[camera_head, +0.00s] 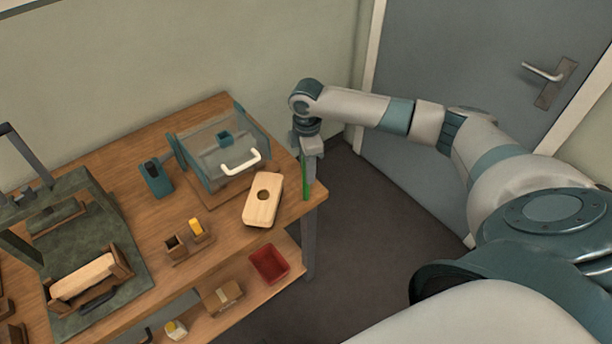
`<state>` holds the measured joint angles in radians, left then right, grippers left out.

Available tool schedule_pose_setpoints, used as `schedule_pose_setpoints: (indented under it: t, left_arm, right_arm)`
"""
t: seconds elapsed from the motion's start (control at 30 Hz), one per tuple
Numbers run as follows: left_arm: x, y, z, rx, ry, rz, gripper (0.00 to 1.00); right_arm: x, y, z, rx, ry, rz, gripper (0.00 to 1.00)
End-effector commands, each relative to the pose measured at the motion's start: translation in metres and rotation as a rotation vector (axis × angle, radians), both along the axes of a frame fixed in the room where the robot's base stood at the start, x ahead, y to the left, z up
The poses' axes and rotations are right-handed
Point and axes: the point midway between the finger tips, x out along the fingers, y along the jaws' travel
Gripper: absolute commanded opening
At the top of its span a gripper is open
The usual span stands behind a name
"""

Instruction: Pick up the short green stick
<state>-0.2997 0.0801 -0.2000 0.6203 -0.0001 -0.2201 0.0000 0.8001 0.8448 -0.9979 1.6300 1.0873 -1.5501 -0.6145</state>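A short, thin green stick (305,184) shows upright at the right edge of the wooden table, close to its front right corner. My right gripper (310,172) points down at the same place. A grey finger is right beside the stick, and the stick's upper end reaches up to the finger. The fingers are too small and overlapped to tell whether they are closed on the stick or only around it. I cannot tell whether the stick's lower end touches the table. My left gripper is not in view.
Left of the stick lies a pale wooden block (262,208) with a hole. Behind it stands a clear-lidded box (203,158) with a white handle. A teal holder (156,179), small wooden cups (175,246) and a dark green fixture (85,235) stand further left. A red tray (269,264) is on the lower shelf.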

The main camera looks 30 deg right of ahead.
Motion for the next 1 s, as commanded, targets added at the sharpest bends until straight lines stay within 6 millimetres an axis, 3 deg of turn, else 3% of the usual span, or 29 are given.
schedule_pose_setpoints:
  t: [0.4, 0.57, 0.6, 1.0]
  left_arm:
    - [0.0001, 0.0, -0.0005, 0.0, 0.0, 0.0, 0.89]
    - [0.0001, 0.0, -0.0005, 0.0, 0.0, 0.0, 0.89]
    - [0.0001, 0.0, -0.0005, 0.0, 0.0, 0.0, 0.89]
    - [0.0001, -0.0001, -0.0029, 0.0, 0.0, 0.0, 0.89]
  right_arm:
    - [0.0003, 0.0, 0.0, 0.0, -0.001, 0.0, 0.38]
    - [0.0003, 0.0, 0.0, 0.0, -0.001, 0.0, 0.03]
    - [0.0003, 0.0, 0.0001, 0.0, -0.001, 0.0, 0.0]
    - [0.0009, -0.0001, 0.0029, 0.0, -0.002, 0.0, 0.0]
